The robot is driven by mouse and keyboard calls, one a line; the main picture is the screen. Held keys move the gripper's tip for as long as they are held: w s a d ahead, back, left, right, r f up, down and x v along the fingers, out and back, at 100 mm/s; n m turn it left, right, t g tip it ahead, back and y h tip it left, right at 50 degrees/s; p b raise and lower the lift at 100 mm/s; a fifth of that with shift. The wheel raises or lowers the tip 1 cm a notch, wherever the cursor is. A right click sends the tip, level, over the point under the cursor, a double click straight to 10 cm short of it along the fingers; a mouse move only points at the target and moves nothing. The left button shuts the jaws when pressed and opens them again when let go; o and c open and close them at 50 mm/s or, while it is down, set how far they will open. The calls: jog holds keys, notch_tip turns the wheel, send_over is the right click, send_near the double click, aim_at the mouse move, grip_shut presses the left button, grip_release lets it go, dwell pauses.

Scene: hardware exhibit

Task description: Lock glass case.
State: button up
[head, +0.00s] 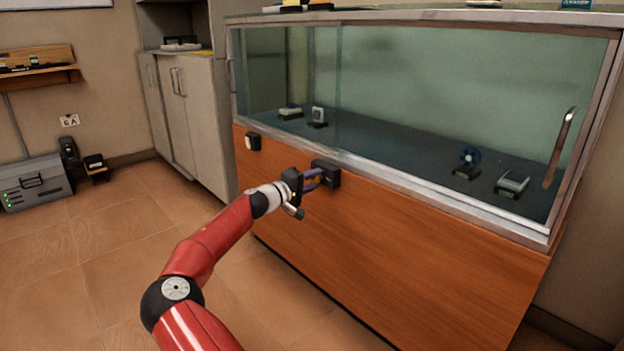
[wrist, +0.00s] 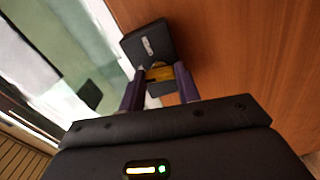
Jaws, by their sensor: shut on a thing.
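The glass case (head: 450,100) has glass panels in a metal frame over an orange wooden base (head: 420,260). A black lock box (head: 326,168) is mounted on the wood just below the frame; it also shows in the wrist view (wrist: 146,42). My gripper (head: 314,180) is at the front of this box. In the wrist view its purple fingers (wrist: 158,82) are shut on a small yellow piece (wrist: 159,74) at the box's face. I cannot tell how far the piece sits in the box. A long metal handle (head: 561,148) is on the right of the glass.
Several small exhibits, including a blue wheel-like one (head: 469,157), stand inside the case. Grey cabinets (head: 185,110) and a grey toolbox (head: 35,183) are at left. Tiled floor (head: 110,240) is clear there.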

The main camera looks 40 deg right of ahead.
jog(key=shift+n+p, duration=0.3)
jog(key=shift+n, duration=0.6)
jog(key=o, duration=1)
jog(key=a, duration=0.7)
jog(key=shift+s+a, duration=0.3)
jog(key=shift+a, duration=0.1)
